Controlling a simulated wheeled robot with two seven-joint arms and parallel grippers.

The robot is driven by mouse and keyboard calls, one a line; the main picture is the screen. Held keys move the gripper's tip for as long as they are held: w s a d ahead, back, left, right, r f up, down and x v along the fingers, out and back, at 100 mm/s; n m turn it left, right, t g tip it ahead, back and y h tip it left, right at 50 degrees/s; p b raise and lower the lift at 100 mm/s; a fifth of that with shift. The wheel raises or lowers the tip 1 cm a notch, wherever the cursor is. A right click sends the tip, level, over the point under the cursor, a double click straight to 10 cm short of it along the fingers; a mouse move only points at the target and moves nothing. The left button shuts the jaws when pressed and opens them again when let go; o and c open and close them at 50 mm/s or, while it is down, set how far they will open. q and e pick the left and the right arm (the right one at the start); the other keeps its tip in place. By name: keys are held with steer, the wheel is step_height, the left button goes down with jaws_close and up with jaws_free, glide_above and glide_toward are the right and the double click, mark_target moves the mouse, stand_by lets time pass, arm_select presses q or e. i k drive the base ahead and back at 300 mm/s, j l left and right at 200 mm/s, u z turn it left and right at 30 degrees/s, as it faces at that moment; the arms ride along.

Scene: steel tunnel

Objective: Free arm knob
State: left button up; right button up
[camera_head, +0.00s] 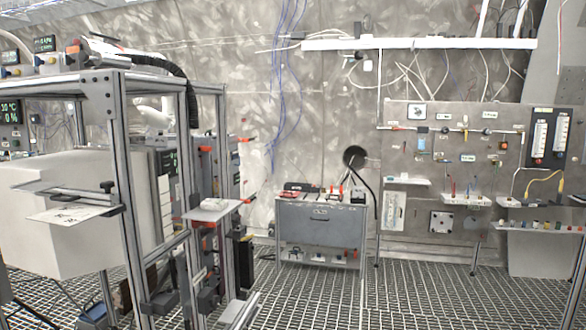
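No gripper of mine shows in the camera_head view. A small black knob (108,187) stands upright on a flat bracket arm (75,197) at the left. The bracket arm joins the upright of an aluminium frame (128,170). A white labelled plate (72,214) lies just below the bracket arm. I cannot tell from here whether this knob is the one the task names, or whether it is tight or loose.
A grey cabinet (320,226) with small items on top stands at the back wall. A panel (455,150) with gauges and small shelves stands at the right. A large white box (60,240) sits behind the frame. The grated floor (330,310) is clear in front.

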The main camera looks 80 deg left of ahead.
mark_target(107, 185)
steer(key=u, duration=4)
steer(key=i+j, duration=0.05)
